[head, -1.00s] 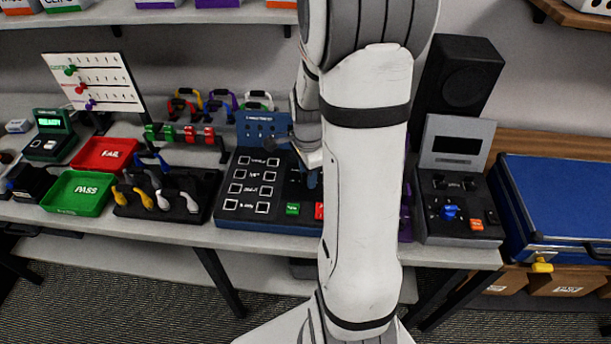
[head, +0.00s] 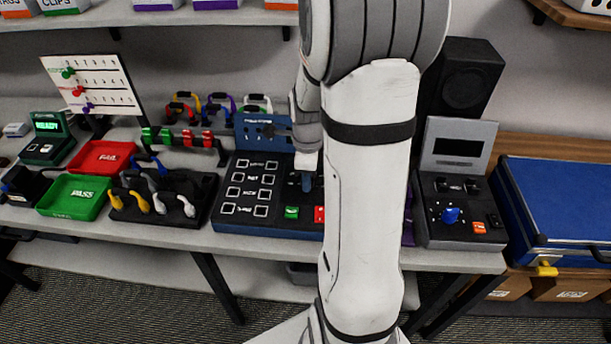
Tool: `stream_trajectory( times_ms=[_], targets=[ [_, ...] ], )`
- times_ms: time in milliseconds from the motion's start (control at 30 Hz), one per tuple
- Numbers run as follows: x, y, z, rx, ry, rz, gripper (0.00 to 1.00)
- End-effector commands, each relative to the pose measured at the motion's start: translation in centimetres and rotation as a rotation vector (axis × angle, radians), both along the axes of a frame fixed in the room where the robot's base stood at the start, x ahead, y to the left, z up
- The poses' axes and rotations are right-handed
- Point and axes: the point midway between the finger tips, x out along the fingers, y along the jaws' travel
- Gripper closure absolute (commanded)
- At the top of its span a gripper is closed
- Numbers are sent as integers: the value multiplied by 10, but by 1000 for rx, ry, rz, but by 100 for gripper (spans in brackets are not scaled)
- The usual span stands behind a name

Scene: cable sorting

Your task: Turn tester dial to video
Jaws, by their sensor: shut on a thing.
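The cable tester (head: 232,222) is a dark box with a blue base and an upright blue back panel, at the centre of the bench. Its face has several labelled white squares on the left, a green button (head: 291,212) and a red button (head: 319,214). My gripper (head: 306,174) is over the right part of the face, shut on a dark blue knob, the tester dial (head: 307,184). The gripper and arm hide most of the dial and the marks around it, so its setting cannot be read.
My arm crosses the middle of the view and hides the tester's right side. A grey device with a blue knob (head: 451,215) stands right, beside a blue case (head: 570,210). Left are a red tray (head: 103,157), a green tray (head: 73,197) and a dark cable holder (head: 196,183).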

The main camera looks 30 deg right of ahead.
Motion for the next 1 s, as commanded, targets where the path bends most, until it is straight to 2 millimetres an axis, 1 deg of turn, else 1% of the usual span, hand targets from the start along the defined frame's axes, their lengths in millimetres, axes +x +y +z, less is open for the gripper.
stream_trajectory(
  times_ms=[33, 333, 367, 600, 867, 933, 1000],
  targets=[
    [4, -1, 2, -3, -14, -3, 91],
    [4, -1, 2, -3, -13, -3, 91],
    [4, -1, 2, -3, -13, -3, 66],
    [2, 0, 1, -1, -7, -2, 47],
    [1, 0, 2, 0, -4, -1, 46],
    [1, 0, 6, -1, -4, -1, 46],
    [2, 0, 15, -1, -7, -1, 46]
  ],
)
